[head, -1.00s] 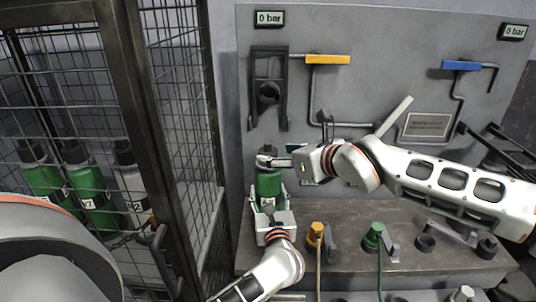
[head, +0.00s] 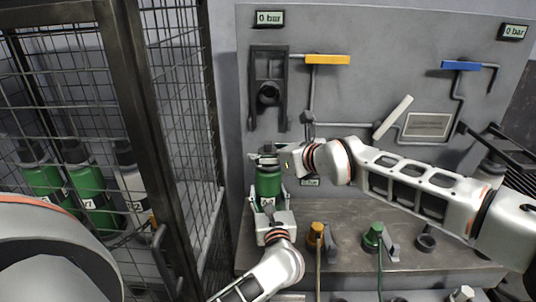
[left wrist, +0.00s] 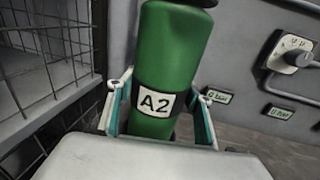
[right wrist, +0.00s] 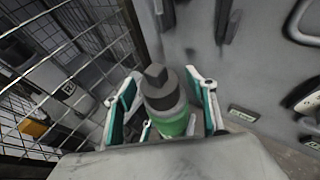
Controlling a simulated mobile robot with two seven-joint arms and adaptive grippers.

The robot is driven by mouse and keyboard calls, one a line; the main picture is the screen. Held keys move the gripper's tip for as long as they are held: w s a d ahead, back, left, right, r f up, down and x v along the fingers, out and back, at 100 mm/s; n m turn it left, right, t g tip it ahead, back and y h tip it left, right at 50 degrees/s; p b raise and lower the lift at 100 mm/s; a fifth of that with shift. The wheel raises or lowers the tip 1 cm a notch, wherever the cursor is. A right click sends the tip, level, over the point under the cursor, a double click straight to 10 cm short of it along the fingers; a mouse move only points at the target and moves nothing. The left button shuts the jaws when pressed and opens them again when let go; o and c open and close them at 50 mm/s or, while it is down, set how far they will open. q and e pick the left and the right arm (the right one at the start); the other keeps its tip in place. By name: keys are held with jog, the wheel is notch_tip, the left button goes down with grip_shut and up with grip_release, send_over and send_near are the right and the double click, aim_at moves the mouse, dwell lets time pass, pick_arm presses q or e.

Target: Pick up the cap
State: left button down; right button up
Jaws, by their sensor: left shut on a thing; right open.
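A green cylinder labelled A2 (left wrist: 170,62) stands upright at the panel's left end; it also shows in the head view (head: 268,183). My left gripper (left wrist: 158,105) is shut on its body at the label; in the head view it is low in front of the cylinder (head: 270,212). The dark grey cap (right wrist: 160,87) sits on the cylinder's top, with a small block-shaped top. My right gripper (right wrist: 166,92) is open, with one finger on each side of the cap. In the head view the right gripper (head: 268,153) hides much of the cap.
A wire mesh cage (head: 175,110) with more cylinders (head: 88,185) stands at the left. A bench (head: 350,260) holds a yellow fitting (head: 317,235) and a green fitting (head: 373,236). A black bracket (head: 268,92) and pipes with yellow (head: 327,59) and blue (head: 461,66) handles are on the panel.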

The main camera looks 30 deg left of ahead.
aim_at(268, 143)
jog(key=c, duration=1.2)
jog(key=shift+r, duration=7.55)
pick_arm(q)
jog(key=c, duration=0.9)
grip_release()
jog(key=shift+o, duration=0.2)
jog(key=v, duration=1.2)
